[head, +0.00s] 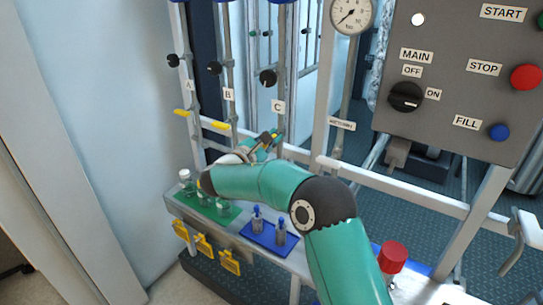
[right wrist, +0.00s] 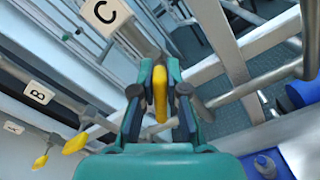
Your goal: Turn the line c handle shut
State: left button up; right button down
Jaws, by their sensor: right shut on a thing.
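The yellow line C handle (right wrist: 160,92) stands between the fingers of my right gripper (right wrist: 158,105) in the right wrist view, and the gripper is shut on it. In the head view my right gripper (head: 268,143) is at the pipe below the C label (head: 278,107) and hides most of this handle. I cannot tell its exact angle to the pipe. The C label also shows in the right wrist view (right wrist: 106,13). My left gripper is not in view.
Yellow handles of line A (head: 182,112) and line B (head: 215,124) stick out to the left. Black knobs (head: 268,77) sit higher on the pipes. Below is a shelf with a green mat (head: 228,217), a blue mat (head: 262,236) and bottles. A control panel (head: 450,110) is at right.

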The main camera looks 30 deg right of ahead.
jog(key=shift+s+f+m+b, duration=0.1)
jog(key=shift+f+m+b, duration=0.25)
jog(key=shift+m+b, duration=1.75)
jog(key=shift+s+f+m+b, duration=0.1)
jog(key=shift+f+m+b, duration=0.2)
jog(key=shift+m+b, duration=1.8)
jog(key=shift+s+f+m+b, duration=0.1)
jog(key=shift+f+m+b, duration=0.25)
jog(key=shift+m+b, duration=1.75)
jog(key=shift+n+b, duration=0.9)
jog(key=shift+b, duration=0.15)
jog(key=c, duration=1.2)
grip_release()
jog(key=shift+r, duration=0.1)
jog(key=v, duration=1.2)
